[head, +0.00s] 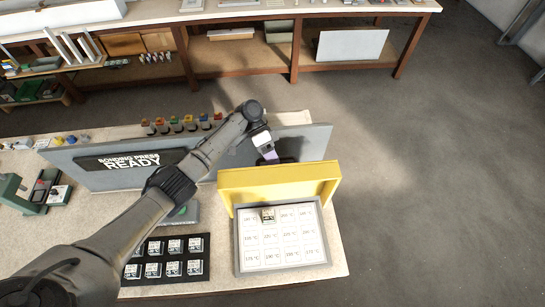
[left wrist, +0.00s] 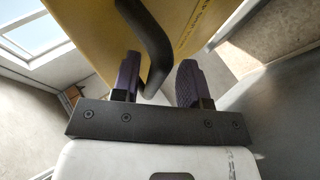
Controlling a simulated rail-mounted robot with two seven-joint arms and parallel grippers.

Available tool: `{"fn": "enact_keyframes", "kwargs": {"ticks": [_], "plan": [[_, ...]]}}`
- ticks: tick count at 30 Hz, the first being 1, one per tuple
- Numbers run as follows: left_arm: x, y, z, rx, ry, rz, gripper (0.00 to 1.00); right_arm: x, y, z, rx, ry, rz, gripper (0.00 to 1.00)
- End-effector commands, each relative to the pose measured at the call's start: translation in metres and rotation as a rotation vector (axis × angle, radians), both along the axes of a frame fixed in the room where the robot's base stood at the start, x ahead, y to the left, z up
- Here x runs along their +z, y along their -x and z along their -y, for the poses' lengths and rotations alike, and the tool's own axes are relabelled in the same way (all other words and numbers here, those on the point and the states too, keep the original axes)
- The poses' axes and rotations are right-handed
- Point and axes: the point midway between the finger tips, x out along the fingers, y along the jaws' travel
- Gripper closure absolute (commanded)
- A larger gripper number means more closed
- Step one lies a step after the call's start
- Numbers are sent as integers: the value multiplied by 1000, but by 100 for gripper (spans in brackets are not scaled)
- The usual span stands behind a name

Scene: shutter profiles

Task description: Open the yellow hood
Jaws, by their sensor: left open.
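The yellow hood (head: 278,184) stands raised along the back edge of a grey-framed tray (head: 237,245), and the tray's labelled cells show uncovered. My left gripper (head: 268,155) is just behind the hood's top edge, its fingertips partly hidden in the head view. In the left wrist view, the yellow hood (left wrist: 100,30) fills the top, and its curved black handle (left wrist: 153,45) runs down between the open purple fingers of my left gripper (left wrist: 160,82). I cannot tell whether either finger touches the handle. My right gripper is out of view.
A grey panel reading "BONDING PRESS READY" (head: 85,177) stands behind my left arm. A black mat (head: 150,257) with several small labelled pieces lies left of the tray. One small piece (head: 267,215) sits in the tray. Open floor (head: 430,200) lies to the right.

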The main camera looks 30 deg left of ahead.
Motion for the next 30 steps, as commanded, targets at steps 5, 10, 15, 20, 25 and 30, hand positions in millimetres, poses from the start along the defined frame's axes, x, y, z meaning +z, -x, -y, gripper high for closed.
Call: {"fn": "enact_keyframes", "kwargs": {"ticks": [5, 10, 15, 20, 25, 30], "plan": [[2, -1, 0, 1, 1, 3, 60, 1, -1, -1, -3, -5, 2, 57], [8, -6, -9, 4, 2, 6, 60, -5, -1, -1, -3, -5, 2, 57], [24, -16, -32, 5, 1, 6, 60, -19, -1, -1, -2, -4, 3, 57], [45, -28, -57, 5, 1, 7, 60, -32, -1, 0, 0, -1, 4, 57], [66, -37, -80, 3, -3, 2, 60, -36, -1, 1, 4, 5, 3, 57], [76, -42, -92, 0, 0, 1, 60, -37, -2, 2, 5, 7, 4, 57]]}}
